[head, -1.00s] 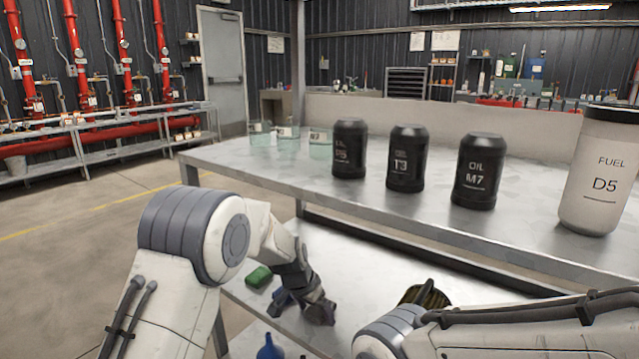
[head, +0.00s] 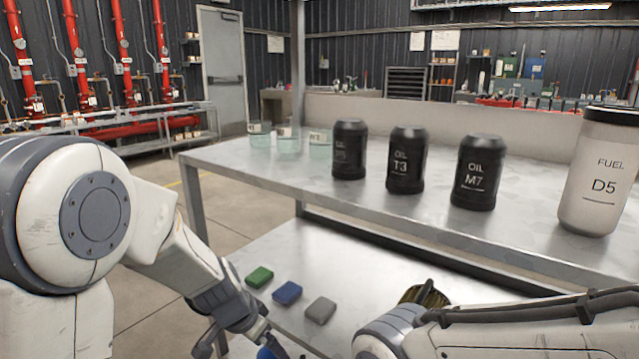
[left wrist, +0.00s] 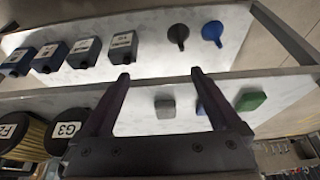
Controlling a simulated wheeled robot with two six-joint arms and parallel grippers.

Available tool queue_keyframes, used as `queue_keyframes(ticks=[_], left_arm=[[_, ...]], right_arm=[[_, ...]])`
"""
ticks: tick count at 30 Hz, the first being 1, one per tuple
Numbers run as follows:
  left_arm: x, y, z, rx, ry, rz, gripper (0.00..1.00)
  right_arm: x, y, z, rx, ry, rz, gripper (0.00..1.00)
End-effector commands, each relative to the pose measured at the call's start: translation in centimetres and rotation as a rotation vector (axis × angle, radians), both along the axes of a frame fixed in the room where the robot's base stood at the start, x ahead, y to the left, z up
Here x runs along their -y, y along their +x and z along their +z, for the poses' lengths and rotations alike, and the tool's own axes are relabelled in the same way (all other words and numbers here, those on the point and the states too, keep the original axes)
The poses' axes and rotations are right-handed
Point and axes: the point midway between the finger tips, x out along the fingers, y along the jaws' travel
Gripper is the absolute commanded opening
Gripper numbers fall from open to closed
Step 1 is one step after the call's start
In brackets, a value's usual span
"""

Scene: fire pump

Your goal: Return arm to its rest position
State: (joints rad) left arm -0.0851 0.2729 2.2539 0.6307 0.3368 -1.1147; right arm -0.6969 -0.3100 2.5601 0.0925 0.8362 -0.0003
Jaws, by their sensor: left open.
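My left gripper (head: 240,347) is low at the bottom left of the head view, beside the front edge of the lower shelf. In the left wrist view its two fingers (left wrist: 160,73) are spread, with nothing between them. My left arm is bent at the left of the head view. A green block (head: 260,277), a blue block (head: 287,292) and a grey block (head: 320,310) lie in a row on the lower shelf, apart from the gripper. In the wrist view, a finger partly hides the blue block. My right arm crosses the bottom right; its gripper is out of view.
The steel table (head: 255,168) carries clear beakers (head: 288,140), black oil bottles (head: 407,160) and a white fuel bottle (head: 598,175). A gold filter (head: 428,293) is below. The wrist view shows a black funnel (left wrist: 178,33), a blue funnel (left wrist: 212,31) and several labelled boxes (left wrist: 85,50).

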Motion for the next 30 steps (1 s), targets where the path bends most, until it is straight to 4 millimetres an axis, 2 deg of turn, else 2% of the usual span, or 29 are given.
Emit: queue_keyframes(ticks=[2,4,6,30], left_arm=[[-1.0,-1.4,-0.2,0.002,-0.001,0.005,0.97],[-1.1,-1.4,1.6,0.001,0.000,0.004,0.97],[-1.2,-1.4,2.5,0.000,0.000,0.011,0.97],[-2.4,-1.0,12.6,0.000,-0.001,0.076,0.97]], right_arm=[[0.0,0.0,-0.7,0.000,0.000,0.000,1.00],[0.0,0.0,1.1,-0.001,-0.001,0.000,1.00],[0.0,0.0,2.2,0.001,0.001,0.000,1.00],[0.0,0.0,12.7,0.000,0.000,-0.001,1.00]])
